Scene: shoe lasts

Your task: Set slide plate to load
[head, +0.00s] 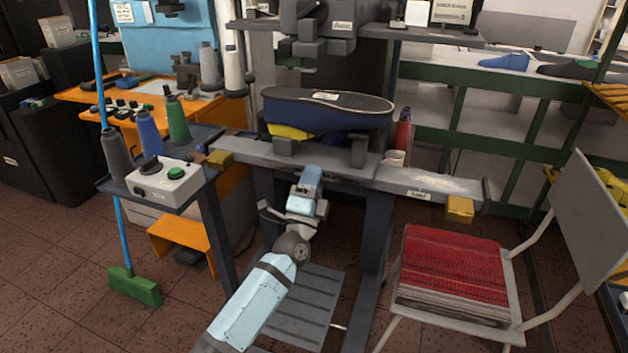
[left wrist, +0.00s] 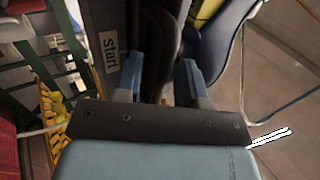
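The slide rail (head: 420,184) is a long grey bar across the machine, with a yellow block at each end. A dark blue shoe form with a grey-black sole (head: 325,108) sits sole up on supports around the middle of the rail. My left gripper (head: 312,172) is just in front of the rail's middle, below the shoe form. In the left wrist view its two blue fingers (left wrist: 161,80) stand apart, with dark machine parts between or behind them; contact cannot be told. A label reading "Start" (left wrist: 108,48) shows there. My right gripper is not in view.
A control box with a green button (head: 160,183) and several thread cones stand on the left. A chair with a red cushion (head: 450,265) stands at the right. The machine head (head: 320,25) hangs above the shoe form. A green broom (head: 133,285) leans at left.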

